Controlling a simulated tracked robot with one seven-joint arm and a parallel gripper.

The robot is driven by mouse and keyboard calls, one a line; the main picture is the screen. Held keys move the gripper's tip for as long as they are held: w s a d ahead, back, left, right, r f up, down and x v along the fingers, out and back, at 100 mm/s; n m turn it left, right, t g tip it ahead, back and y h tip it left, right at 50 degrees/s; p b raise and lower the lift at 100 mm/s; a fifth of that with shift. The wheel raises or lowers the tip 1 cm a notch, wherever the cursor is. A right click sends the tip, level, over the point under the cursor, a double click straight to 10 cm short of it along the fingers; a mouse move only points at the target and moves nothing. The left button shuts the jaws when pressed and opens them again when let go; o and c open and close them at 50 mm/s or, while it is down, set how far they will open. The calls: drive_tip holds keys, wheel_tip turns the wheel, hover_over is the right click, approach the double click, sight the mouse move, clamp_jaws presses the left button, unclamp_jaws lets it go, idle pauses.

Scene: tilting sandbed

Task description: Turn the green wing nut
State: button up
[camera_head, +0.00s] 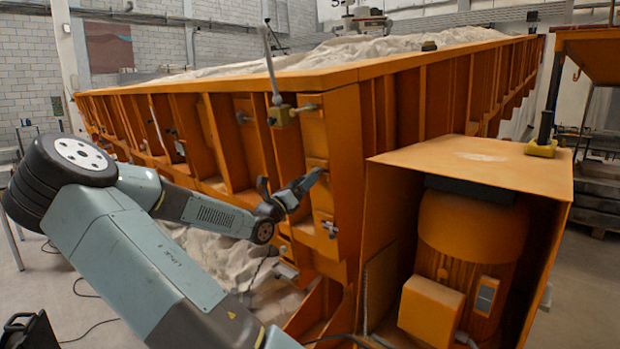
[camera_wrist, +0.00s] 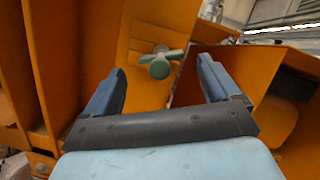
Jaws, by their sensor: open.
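The green wing nut (camera_wrist: 160,64) shows in the wrist view on an orange upright face, ahead of my gripper and between its two fingers. Its wings spread roughly sideways, with a rounder green hub below them. My gripper (camera_wrist: 162,88) is open, with its dark fingers apart and nothing between them in contact. In the head view my gripper (camera_head: 292,186) is at the orange sandbed's near corner, its fingers pointing to the upper right. I cannot make out the green wing nut clearly in the head view.
The orange sandbed (camera_head: 350,75) has deep ribs along its side. A grey lever (camera_head: 270,65) stands at its corner above my gripper. An orange motor housing (camera_head: 465,165) stands close on the right. Other small metal fittings (camera_head: 331,229) stick out below my gripper.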

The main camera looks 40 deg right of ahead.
drive_tip(key=shift+x, duration=2)
drive_tip(key=c, duration=1.1)
